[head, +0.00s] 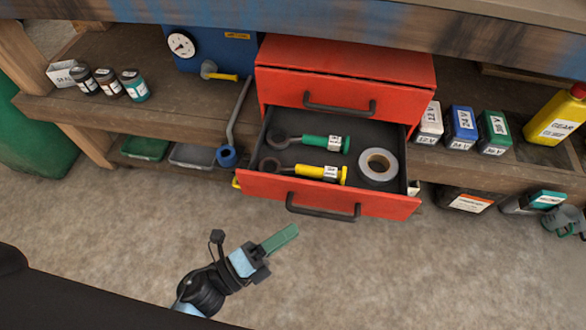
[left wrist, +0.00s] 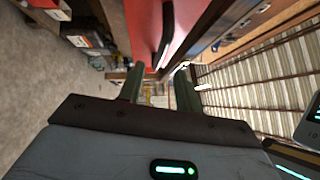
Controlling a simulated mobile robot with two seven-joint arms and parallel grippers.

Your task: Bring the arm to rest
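My left arm comes in low in the head view, over the concrete floor in front of the workbench. My left gripper (head: 281,238) has green fingers and hangs in free air, below and in front of the open red drawer (head: 270,187) in that view. In the left wrist view my left gripper (left wrist: 160,78) shows two green fingers spread apart with nothing between them. The red drawer front also shows past the fingers in the left wrist view. My right gripper is in neither view.
The open drawer holds a green-handled tool (head: 322,142), a yellow-handled tool (head: 310,171) and a tape roll (head: 377,166). It juts from a red cabinet (head: 345,72) on the wooden shelf. A yellow bottle (head: 555,118) stands at right. The floor around my gripper is clear.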

